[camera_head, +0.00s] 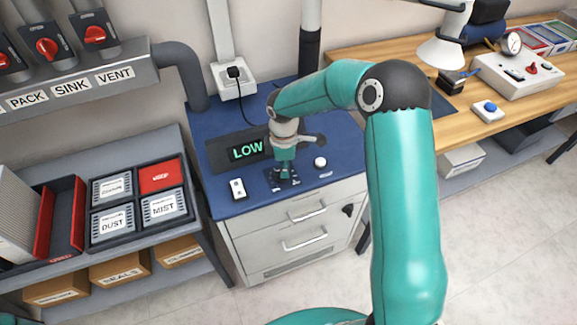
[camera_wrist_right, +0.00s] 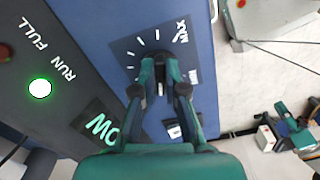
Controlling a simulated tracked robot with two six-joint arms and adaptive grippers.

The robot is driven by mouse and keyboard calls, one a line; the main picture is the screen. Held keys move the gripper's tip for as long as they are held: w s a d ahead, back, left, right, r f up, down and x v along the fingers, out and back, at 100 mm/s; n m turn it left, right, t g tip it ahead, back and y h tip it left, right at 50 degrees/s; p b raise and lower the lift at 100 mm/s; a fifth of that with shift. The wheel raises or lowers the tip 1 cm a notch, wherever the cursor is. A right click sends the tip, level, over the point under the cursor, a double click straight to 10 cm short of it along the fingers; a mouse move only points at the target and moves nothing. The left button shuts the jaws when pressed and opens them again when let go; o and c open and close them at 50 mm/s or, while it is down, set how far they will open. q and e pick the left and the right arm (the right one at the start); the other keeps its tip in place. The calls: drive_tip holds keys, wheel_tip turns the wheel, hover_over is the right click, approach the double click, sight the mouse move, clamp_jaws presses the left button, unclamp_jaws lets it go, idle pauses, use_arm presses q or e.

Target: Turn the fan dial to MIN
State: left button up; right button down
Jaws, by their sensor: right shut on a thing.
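The fan dial (camera_wrist_right: 160,76) sits on a dark plate (camera_wrist_right: 128,52) with white tick marks on the blue cabinet top. My right gripper (camera_head: 283,177) points down onto it. In the right wrist view the fingers (camera_wrist_right: 160,84) are shut on the dial from both sides. The MAX label (camera_wrist_right: 181,31) shows beyond the fingers. The MIN label is hidden by the gripper. Which way the dial points is not clear. The display (camera_head: 247,150) behind it reads LOW in green. My left gripper is not in view.
A white rocker switch (camera_head: 237,188) is left of the dial, and a round white knob (camera_head: 320,162) is right of it. A shelf of trays (camera_head: 58,218) stands left; a wooden bench (camera_head: 440,125) stands right.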

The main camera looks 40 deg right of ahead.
drive_tip(key=n+p, duration=0.1)
drive_tip(key=n, duration=0.5)
drive_tip(key=shift+a+f, duration=0.1)
drive_tip(key=shift+a, duration=0.05)
drive_tip(key=n+p, duration=0.1)
drive_tip(key=n, duration=0.5)
drive_tip(key=shift+f, duration=0.1)
drive_tip(key=shift+n, duration=0.3)
drive_tip(key=c, duration=1.2)
unclamp_jaws()
drive_tip(key=shift+w, duration=0.1)
drive_tip(key=shift+r, duration=0.2)
